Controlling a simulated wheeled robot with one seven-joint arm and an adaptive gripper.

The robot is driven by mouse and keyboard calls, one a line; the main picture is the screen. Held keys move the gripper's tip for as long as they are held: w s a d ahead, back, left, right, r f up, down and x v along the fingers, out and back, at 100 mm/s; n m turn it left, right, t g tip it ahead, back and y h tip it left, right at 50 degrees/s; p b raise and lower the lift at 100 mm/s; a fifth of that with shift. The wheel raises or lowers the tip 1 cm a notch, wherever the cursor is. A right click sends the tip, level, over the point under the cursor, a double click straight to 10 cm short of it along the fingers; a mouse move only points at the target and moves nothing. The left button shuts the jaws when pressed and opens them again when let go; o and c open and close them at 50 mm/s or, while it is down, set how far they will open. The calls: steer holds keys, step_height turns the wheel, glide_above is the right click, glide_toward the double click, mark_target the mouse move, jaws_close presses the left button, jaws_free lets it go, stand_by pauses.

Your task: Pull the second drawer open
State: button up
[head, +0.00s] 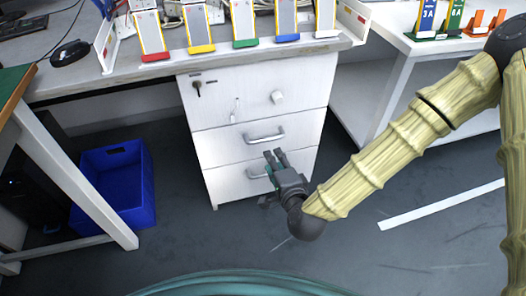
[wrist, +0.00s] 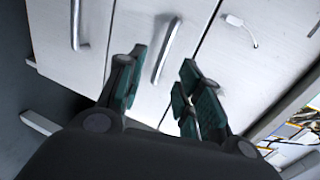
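The white drawer cabinet (head: 225,185) stands under the bench with its drawers closed. The second drawer (head: 218,147) has a silver bar handle (head: 265,137), seen whole in the head view. My gripper (head: 275,153) is just below this handle in the head view, in front of the cabinet. In the wrist view my gripper (wrist: 162,68) is open and empty, with its green-padded fingers apart. The second drawer's handle (wrist: 166,50) shows between and beyond the fingertips; I cannot tell whether they touch it. The third drawer's handle (head: 257,175) is partly hidden by my gripper.
The top drawer (head: 228,100) has a key in its lock and a pale knob. A blue bin (head: 122,190) is on the floor at left, beside a table leg. Coloured holders line the bench (head: 110,83) above. The floor before the cabinet is clear.

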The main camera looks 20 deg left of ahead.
mark_target(264, 141)
steer(key=shift+m+t, duration=0.3)
steer(key=shift+t, duration=0.1)
steer(key=b+x, duration=0.4)
steer(key=x, duration=0.7)
steer(key=shift+w+a+r+b, duration=0.1)
steer(key=shift+a+b, duration=0.25)
steer(key=shift+a, duration=0.05)
jaws_close()
